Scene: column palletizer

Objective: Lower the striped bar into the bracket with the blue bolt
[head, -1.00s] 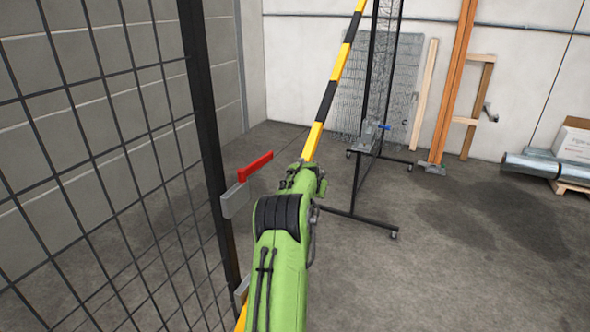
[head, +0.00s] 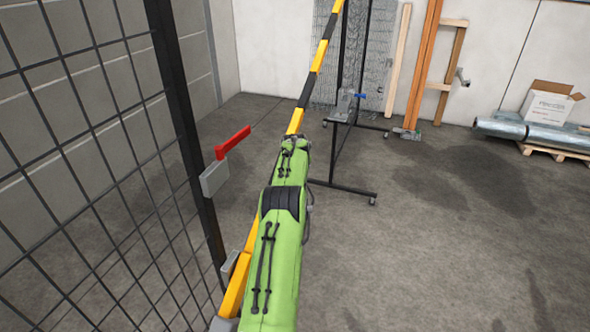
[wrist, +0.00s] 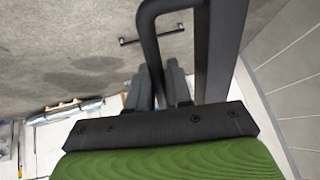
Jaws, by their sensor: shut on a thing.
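The yellow-and-black striped bar (head: 309,85) slopes across the head view, from the top centre down to the lower left, partly hidden behind my green arm. In the wrist view the dark fingers (wrist: 168,85) show close together. The grey bracket (head: 346,104) with the blue bolt (head: 361,96) is on a black stand, to the right of the bar and apart from it in the picture. The bar's far end is out of view.
A black mesh fence (head: 185,130) stands close at left, with a grey bracket (head: 213,178) bearing a red handle (head: 232,142). The stand's feet (head: 345,189) spread on the floor. A box (head: 548,105) and wrapped rolls (head: 530,132) lie back right. Floor at right is clear.

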